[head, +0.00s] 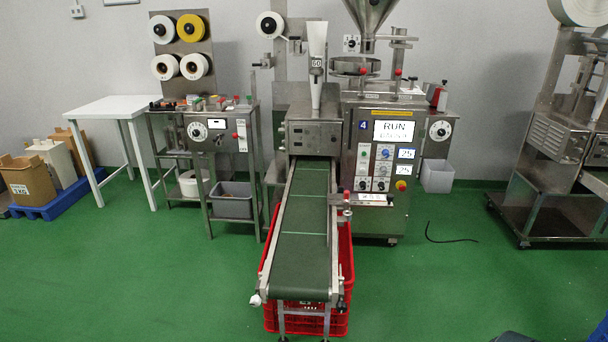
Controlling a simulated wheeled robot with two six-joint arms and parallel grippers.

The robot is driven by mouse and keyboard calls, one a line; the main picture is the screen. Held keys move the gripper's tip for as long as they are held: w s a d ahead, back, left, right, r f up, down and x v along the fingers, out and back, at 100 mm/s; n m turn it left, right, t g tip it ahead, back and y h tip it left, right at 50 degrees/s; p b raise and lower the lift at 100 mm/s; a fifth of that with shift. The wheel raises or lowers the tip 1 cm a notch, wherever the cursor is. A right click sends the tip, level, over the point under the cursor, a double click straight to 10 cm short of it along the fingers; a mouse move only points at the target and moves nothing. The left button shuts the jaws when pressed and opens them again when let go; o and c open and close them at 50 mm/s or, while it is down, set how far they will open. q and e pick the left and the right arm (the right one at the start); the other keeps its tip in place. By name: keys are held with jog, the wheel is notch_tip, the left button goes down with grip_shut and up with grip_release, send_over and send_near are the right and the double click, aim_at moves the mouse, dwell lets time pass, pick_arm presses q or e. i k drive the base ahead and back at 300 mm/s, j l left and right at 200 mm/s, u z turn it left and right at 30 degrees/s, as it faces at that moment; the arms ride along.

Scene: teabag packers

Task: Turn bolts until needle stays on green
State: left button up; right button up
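The teabag packer (375,160) stands in the middle, with a screen (394,131) that reads RUN. A round white dial (440,130) is on its right side, and another white dial (197,131) is on the steel bench unit to the left. Both are too small to read a needle or a green zone. A green conveyor belt (302,235) runs from the packer toward me. Small bolt-like fittings sit at its near end, a pale one at left (256,299) and a dark one at right (341,306). Neither gripper shows.
A red crate (272,316) stands under the conveyor's near end. A white table (105,107), boxes (28,180) and a blue pallet (55,207) are at left. Another steel machine (562,140) is at right. A black cable (450,239) lies on the otherwise open green floor.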

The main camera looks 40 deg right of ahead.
aim_at(256, 301)
jog(key=z, duration=1.3)
jog(key=j+z, duration=0.15)
jog(key=j, duration=0.45)
